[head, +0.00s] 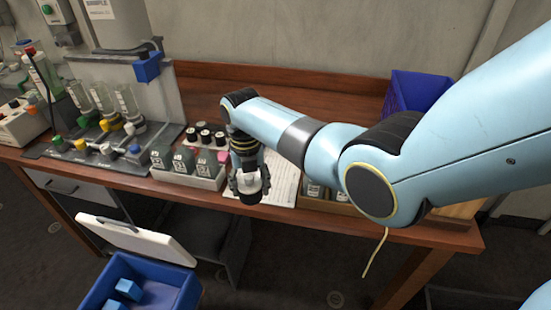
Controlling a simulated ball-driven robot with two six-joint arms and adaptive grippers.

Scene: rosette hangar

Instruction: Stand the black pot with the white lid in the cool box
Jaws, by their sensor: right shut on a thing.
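My right gripper (249,187) points down over the front edge of the bench. It is shut on the black pot with the white lid (250,198). The pot shows small between the fingers, its white lid up and its black body below; the fingers hide part of it. The blue cool box (184,300) stands low in front of the bench, at the bottom left. Its white lid (137,239) is swung open at the back. Blue blocks (128,289) lie inside. My left gripper is not in view.
The wooden bench (340,216) runs across the scene. A white tray (186,173) with several dark-capped pots and jars stands left of the gripper. A rack of bottles (105,160) stands further left. A blue bin (420,88) is at the back right. A dark chair (205,232) stands under the bench.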

